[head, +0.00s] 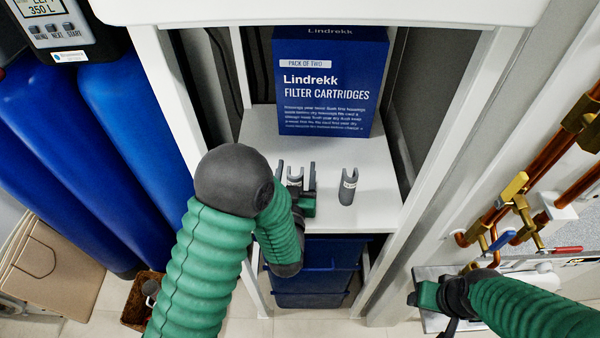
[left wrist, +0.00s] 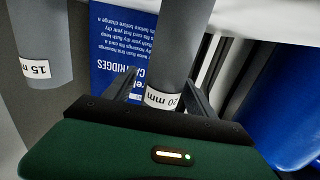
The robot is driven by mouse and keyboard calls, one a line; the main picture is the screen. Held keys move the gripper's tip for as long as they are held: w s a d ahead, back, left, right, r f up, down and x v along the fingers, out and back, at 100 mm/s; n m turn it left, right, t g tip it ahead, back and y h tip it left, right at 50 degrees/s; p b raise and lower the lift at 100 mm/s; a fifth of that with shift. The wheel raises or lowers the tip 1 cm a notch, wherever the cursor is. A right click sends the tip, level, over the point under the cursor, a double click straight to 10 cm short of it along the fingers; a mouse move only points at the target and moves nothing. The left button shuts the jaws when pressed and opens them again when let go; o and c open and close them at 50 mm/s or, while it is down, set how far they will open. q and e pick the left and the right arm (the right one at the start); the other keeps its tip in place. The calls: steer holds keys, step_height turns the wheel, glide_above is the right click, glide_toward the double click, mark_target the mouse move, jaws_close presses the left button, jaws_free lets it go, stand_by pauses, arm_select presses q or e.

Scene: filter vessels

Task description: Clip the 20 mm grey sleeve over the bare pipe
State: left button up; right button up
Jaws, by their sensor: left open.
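The 20 mm grey sleeve (head: 295,178) stands upright on the white shelf, between the fingers of my left gripper (head: 296,182). In the left wrist view the sleeve (left wrist: 180,45), with its "20 mm" label, rises between the fingers (left wrist: 164,92), which are open around it. Part of the sleeve is hidden by the gripper body. My right gripper (head: 424,296) is at the lower right, by a grey panel; its fingers are not clear. Copper pipes (head: 485,228) run along the right wall; I cannot tell which is the bare one.
A second grey sleeve (head: 348,187) stands to the right on the shelf (head: 378,205); its label reads 15 mm in the left wrist view (left wrist: 36,68). A blue filter cartridge box (head: 328,85) stands behind. White cabinet posts flank the shelf. Brass valves (head: 512,190) stick out at right.

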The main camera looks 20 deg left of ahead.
mark_target(291, 176)
arm_select(q)
steer(key=s, duration=0.1)
steer(key=s+r, duration=0.1)
steer(key=s+a+r, duration=0.1)
steer(key=shift+s, duration=0.2)
steer(key=c, duration=0.4)
steer(key=shift+s+d, duration=0.1)
steer(key=shift+d, duration=0.3)
steer(key=shift+c, duration=1)
steer(key=shift+w+d+f, duration=0.45)
steer(key=shift+w+d, duration=0.4)
steer(key=c, duration=0.7)
steer(key=shift+a, duration=0.1)
jaws_close()
steer(key=shift+s+a, duration=0.35)
steer(key=shift+a, duration=0.45)
steer(key=shift+r, duration=0.15)
arm_select(e)
steer(key=s, duration=0.1)
steer(key=s+r, duration=0.1)
steer(key=shift+s+a+r, duration=0.1)
steer(key=shift+s+a, duration=0.2)
steer(key=shift+s, duration=0.05)
